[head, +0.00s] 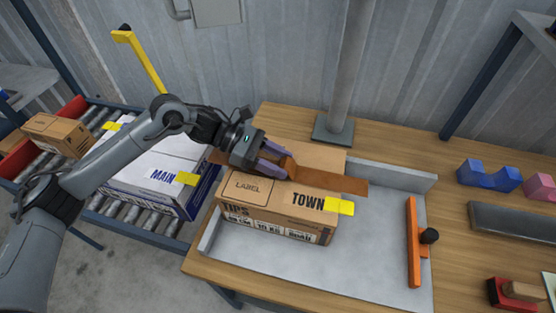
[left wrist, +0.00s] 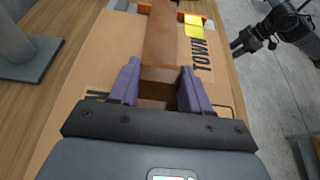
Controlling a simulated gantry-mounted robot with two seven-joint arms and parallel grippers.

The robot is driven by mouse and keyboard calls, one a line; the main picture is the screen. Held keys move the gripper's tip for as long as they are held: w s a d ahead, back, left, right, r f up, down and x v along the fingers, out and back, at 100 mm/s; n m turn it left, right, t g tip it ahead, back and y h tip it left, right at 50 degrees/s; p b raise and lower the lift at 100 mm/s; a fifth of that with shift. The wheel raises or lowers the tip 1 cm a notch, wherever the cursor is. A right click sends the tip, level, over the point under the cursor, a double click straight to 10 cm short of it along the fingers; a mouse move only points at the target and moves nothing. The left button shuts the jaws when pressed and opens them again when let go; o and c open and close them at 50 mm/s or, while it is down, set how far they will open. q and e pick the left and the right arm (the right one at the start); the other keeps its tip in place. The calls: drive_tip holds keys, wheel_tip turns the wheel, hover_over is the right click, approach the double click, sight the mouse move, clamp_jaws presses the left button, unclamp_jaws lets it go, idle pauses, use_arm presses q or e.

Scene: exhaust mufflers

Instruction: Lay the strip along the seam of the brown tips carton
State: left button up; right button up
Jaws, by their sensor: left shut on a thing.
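The brown tips carton (head: 275,205) stands in a grey tray (head: 375,265); its top is marked LABEL and TOWN, with a yellow tag (head: 340,206) at the right. My left gripper (head: 277,159) is over the carton top, shut on the brown strip (head: 335,181). The strip runs lengthwise over the carton's middle and overhangs its right end. In the left wrist view the strip (left wrist: 160,38) passes between the purple fingers (left wrist: 163,88). I cannot tell whether it touches the carton; the seam is hidden. My right gripper (left wrist: 242,44) is beside the carton, small and unclear.
A white MAIN carton (head: 160,172) and a small brown carton (head: 57,135) are on the roller conveyor at left. A grey post (head: 348,70) stands behind. Blue (head: 487,174) and pink blocks are at right.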

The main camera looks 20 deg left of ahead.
use_arm(q)
drive_tip(key=shift+f, duration=0.15)
drive_tip(key=o, duration=1.1)
drive_tip(key=shift+c, duration=0.2)
